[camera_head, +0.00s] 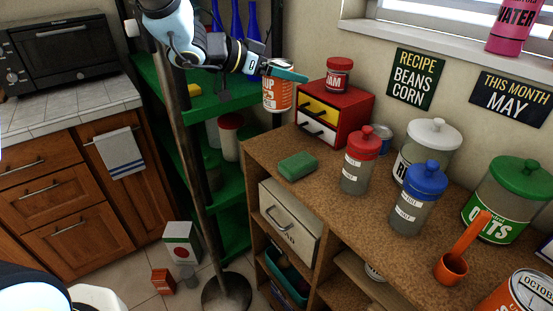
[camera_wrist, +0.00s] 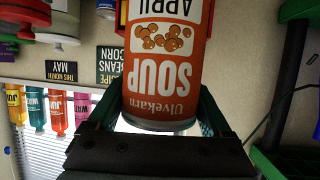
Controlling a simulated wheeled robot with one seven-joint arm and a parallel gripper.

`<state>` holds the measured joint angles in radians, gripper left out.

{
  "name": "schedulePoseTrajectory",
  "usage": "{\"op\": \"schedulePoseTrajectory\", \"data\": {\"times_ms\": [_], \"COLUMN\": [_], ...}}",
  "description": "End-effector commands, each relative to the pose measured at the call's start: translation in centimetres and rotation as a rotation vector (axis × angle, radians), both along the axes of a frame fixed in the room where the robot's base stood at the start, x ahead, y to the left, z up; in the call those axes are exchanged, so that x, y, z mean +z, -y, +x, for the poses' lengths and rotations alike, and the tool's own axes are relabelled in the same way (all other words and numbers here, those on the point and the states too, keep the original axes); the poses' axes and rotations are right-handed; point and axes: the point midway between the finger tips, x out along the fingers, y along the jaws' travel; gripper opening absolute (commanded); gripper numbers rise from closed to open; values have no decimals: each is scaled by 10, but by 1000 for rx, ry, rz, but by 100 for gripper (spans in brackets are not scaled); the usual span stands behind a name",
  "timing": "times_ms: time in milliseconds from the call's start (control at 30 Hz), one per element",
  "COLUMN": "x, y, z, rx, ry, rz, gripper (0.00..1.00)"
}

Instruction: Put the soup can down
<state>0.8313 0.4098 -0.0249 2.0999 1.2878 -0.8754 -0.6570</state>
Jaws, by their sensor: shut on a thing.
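The soup can (camera_head: 276,97), orange and white, is held upright in my gripper (camera_head: 286,73) at the upper middle of the head view. It appears in the air left of the red drawer box and in front of the green shelf; its exact gap to them is unclear. In the wrist view the can (camera_wrist: 162,75) fills the middle, its label reading upside down, with a teal finger on either side. My gripper is shut on it. Part of the can's top is hidden by the fingers in the head view.
The brown counter (camera_head: 333,208) holds a red drawer box (camera_head: 345,108) with a jam jar (camera_head: 339,75), a green block (camera_head: 297,166), a red-lidded jar (camera_head: 359,162) and several other containers. Bare counter shows around the green block. The green shelf unit (camera_head: 175,117) stands left, with a pole in front.

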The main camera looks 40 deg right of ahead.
Motion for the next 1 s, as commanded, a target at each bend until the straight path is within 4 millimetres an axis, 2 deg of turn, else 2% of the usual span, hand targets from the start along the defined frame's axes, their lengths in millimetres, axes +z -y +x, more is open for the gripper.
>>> {"op": "schedulePoseTrajectory", "data": {"times_ms": [33,167,433,667,800,1000], "x": [-12,-20,-62,-83,-105,-117], "y": [0,0,0,0,0,0], "z": [0,0,-1,0,0,0], "rx": [0,0,-2,0,1,1], "ry": [0,0,-4,-2,-4,1], "rz": [-2,-1,2,-1,1,-3], "gripper": [0,0,0,0,0,0]}}
